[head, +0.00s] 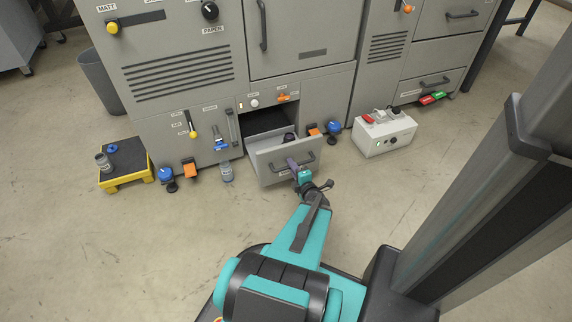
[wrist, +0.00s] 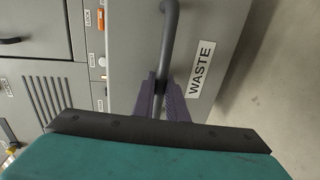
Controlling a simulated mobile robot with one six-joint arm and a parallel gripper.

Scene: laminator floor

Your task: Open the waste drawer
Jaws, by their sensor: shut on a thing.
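The waste drawer (head: 270,169) is a grey drawer low in the machine, pulled out from its opening in the head view. Its front with the WASTE label (wrist: 201,69) fills the middle of the wrist view. The dark bar handle (wrist: 170,30) runs up that front. My gripper (wrist: 161,98) has its purple fingers on either side of the bar and is shut on it. In the head view my gripper (head: 298,167) is at the drawer front. A dark round item (head: 290,138) shows at the drawer's right edge; what it is cannot be told.
An orange latch (head: 283,96) sits above the opening. A white box (head: 384,134) stands on the floor to the right. A yellow step (head: 126,163) with a dark top stands to the left. Blue and orange fittings line the machine's base. The floor before the drawer is clear.

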